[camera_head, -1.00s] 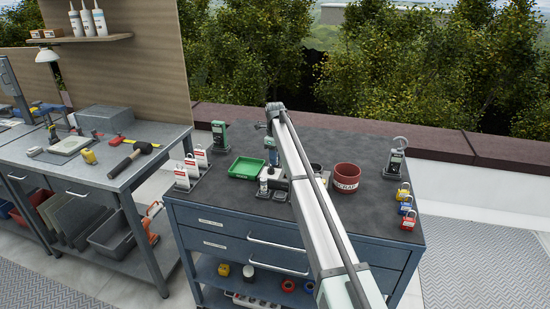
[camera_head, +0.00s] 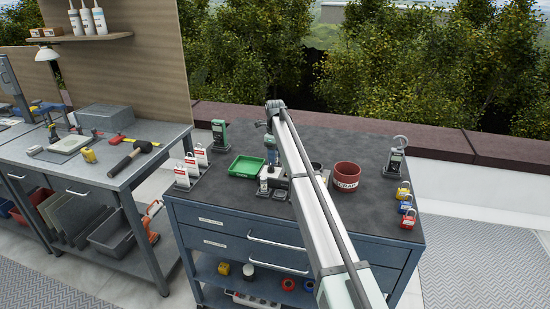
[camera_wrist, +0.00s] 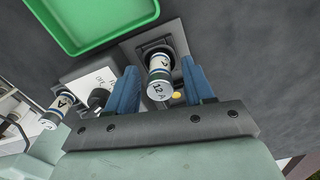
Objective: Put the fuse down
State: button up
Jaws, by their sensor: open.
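A fuse (camera_wrist: 158,83) with a silver end marked 12 A and a white and blue body stands between the two blue fingers of my gripper (camera_wrist: 160,66) in the wrist view. The fingers are open, one on each side of it, with a visible gap on at least the right. Its far end is at a dark round opening on a grey plate (camera_wrist: 133,45); how deep it sits is hidden. In the head view my gripper (camera_head: 271,156) is low over the dark bench top, and the arm hides part of the area.
A green tray (camera_head: 246,167) lies just left of my gripper. A second fuse (camera_wrist: 55,112) is at the left in the wrist view. A white-labelled block with a black knob (camera_wrist: 98,98) is close by the left finger. A red SCRAP bin (camera_head: 345,180) and several padlocks (camera_head: 405,205) stand right.

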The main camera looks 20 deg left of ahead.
notch_tip(320, 180, up, 12)
jog(key=shift+f, duration=0.2)
dwell(0.4)
